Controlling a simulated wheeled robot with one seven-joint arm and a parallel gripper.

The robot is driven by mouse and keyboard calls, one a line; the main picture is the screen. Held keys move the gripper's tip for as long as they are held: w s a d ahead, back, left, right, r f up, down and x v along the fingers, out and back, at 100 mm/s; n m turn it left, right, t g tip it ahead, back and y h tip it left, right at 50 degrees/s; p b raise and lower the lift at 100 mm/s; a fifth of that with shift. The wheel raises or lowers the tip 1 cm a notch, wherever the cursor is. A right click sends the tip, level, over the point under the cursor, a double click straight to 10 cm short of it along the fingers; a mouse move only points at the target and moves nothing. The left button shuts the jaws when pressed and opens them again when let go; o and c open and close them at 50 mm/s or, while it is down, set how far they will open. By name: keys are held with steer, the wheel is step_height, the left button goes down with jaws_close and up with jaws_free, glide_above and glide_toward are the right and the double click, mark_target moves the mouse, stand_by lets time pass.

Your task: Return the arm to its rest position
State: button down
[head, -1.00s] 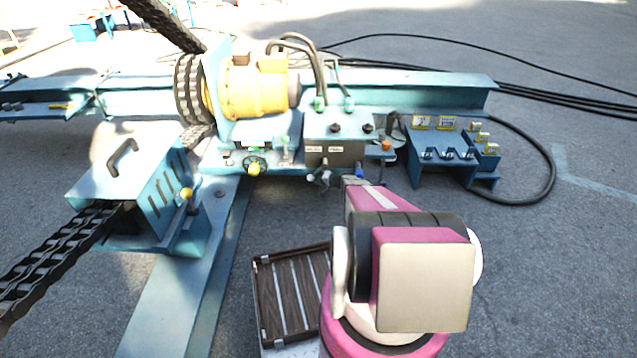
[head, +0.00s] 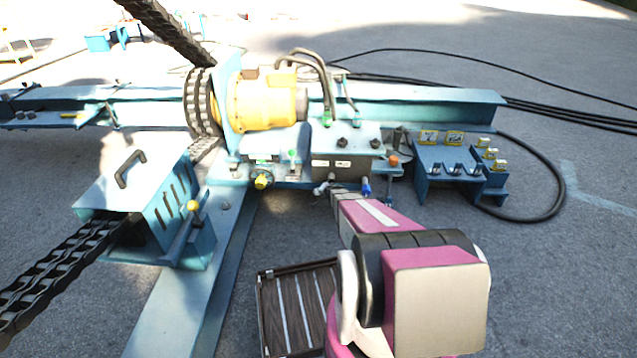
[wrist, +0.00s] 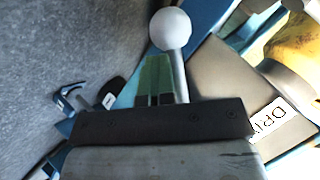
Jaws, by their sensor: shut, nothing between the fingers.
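My pink-and-white arm (head: 437,300) reaches forward from the lower right in the head view. My gripper (head: 342,190) is at its far end, in front of the grey control box (head: 345,168), small and partly hidden by the arm. In the wrist view my gripper (wrist: 155,95) is shut and empty. A white ball knob on a metal rod (wrist: 171,29) stands just beyond the fingers. I cannot tell whether they touch. A pale lever (head: 320,188) shows beside the gripper in the head view.
A yellow motor (head: 265,98) and blue beam (head: 410,100) lie behind the box. A blue stand (head: 455,158) is at right, a chain housing (head: 150,200) at left. A slatted crate (head: 300,312) sits close beside my arm. Open pavement lies right.

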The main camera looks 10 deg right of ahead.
steer(key=s+a+r+n+g+y, duration=0.5)
steer(key=s+a+r+n+y, duration=0.25)
steer(key=s+a+r, duration=0.65)
steer(key=s+d+r+n+g+h, duration=0.1)
steer(key=s+r+g+h, duration=0.2)
steer(key=s+r, duration=0.4)
steer(key=s+d+r+n+g+h, duration=0.1)
steer(key=s+r+g+h, duration=0.2)
steer(key=s, duration=1.2)
step_height(320, 180, up, 5)
steer(key=h, duration=0.3)
steer(key=shift+f, duration=0.15)
steer(key=shift+d, duration=0.1)
